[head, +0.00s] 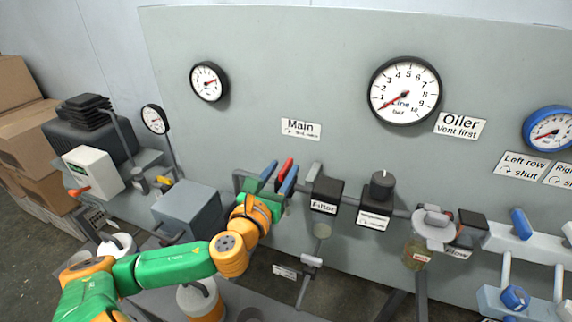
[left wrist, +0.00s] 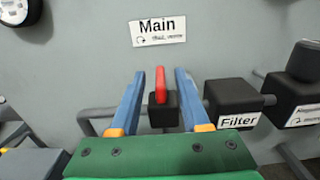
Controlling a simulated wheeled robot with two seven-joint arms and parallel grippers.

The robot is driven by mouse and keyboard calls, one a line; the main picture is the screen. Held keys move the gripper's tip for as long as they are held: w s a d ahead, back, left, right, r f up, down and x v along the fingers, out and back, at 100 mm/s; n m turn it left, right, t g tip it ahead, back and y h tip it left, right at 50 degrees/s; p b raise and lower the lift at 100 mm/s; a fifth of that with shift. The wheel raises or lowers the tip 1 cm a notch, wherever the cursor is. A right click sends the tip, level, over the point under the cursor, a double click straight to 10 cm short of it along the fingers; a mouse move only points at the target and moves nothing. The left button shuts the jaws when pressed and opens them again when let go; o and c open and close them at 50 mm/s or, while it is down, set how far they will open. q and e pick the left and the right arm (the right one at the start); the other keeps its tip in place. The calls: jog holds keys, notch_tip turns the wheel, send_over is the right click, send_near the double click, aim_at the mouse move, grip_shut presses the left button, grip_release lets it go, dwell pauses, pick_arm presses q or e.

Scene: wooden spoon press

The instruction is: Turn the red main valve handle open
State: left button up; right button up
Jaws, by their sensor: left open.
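The red main valve handle (left wrist: 160,84) stands upright on its dark valve body (left wrist: 163,112), below the "Main" label (left wrist: 158,32) in the left wrist view. In the head view the red handle (head: 285,169) shows between the blue fingers of my left gripper (head: 279,175). My left gripper is open, with one finger on each side of the handle. In the left wrist view gaps show between the handle and both fingers of the gripper (left wrist: 158,80). My right gripper is not in view.
The Filter block (head: 325,195) sits on the pipe just right of the valve. A black regulator knob (head: 382,185) and an oiler (head: 420,245) are further right. The line gauge (head: 404,90) hangs above on the grey panel. A grey box (head: 188,211) stands left of my gripper.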

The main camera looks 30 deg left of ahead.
pick_arm(q)
jog(key=x, duration=0.3)
jog(key=shift+f, duration=0.15)
jog(key=shift+s, duration=0.15)
grip_shut()
